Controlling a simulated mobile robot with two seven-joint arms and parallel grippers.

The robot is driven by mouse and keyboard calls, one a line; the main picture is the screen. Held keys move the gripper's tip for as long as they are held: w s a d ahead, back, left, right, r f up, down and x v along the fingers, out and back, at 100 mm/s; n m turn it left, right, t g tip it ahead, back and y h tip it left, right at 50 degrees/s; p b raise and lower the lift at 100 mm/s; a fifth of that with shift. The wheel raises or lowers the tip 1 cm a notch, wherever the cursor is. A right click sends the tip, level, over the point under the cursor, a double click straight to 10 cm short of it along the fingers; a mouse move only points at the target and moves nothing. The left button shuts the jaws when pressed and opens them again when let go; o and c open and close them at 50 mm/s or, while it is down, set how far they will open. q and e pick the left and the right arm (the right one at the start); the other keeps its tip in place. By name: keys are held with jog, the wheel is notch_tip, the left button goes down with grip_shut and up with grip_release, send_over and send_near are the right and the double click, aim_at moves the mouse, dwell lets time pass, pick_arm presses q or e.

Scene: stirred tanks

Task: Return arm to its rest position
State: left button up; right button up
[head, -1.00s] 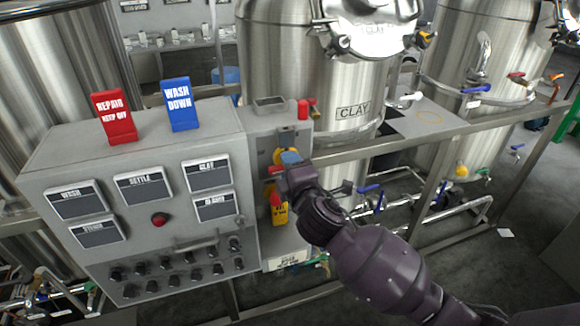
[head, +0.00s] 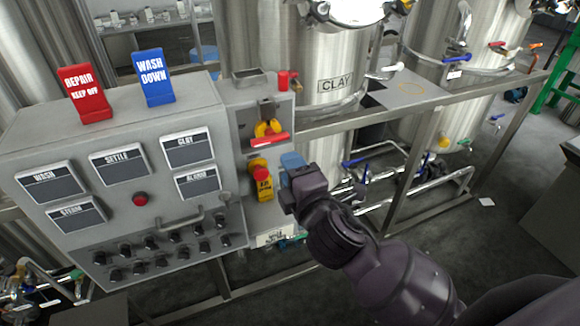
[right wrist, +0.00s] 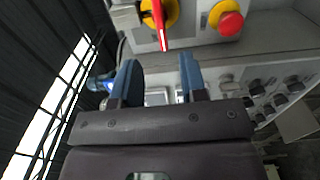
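My right gripper (head: 292,166) hangs in the air at the right side of the control box, just right of a red button on a yellow base (head: 261,174). In the right wrist view its two blue fingers (right wrist: 159,68) stand apart with nothing held between them. A rotary switch with a red handle on a yellow disc (head: 268,132) is above and left of the gripper, apart from it, its handle lying nearly level in the head view. The switch (right wrist: 160,14) and button (right wrist: 228,20) also show beyond the fingers in the wrist view. My left gripper is not in view.
The grey control panel (head: 105,140) carries labelled plates, several black knobs and a red REPAIR sign (head: 82,93) and blue WASH DOWN sign (head: 153,78) on top. A metal frame rail (head: 350,120), pipes and steel tanks stand to the right. Open floor (head: 500,235) lies at the right.

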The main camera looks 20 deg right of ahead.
dwell(0.3)
notch_tip(320, 180, down, 12)
jog(key=d+m+g+y, duration=0.2)
jog(key=m, duration=0.8)
jog(key=s+d+f+m+g+h, duration=0.1)
jog(key=s+d+f+m+g, duration=0.1)
jog(key=s+f, duration=0.6)
jog(key=s+d+f+m+g+h+b, duration=0.1)
jog(key=s+d+f+m+g, duration=0.1)
jog(key=s+d+f+m, duration=0.3)
jog(key=s+d+f, duration=0.1)
jog(key=s+f, duration=0.2)
jog(key=f, duration=0.1)
jog(key=shift+s+d+f+m+h, duration=0.15)
jog(key=shift+d+f+m+h, duration=0.15)
jog(key=shift+d+f+h, duration=0.1)
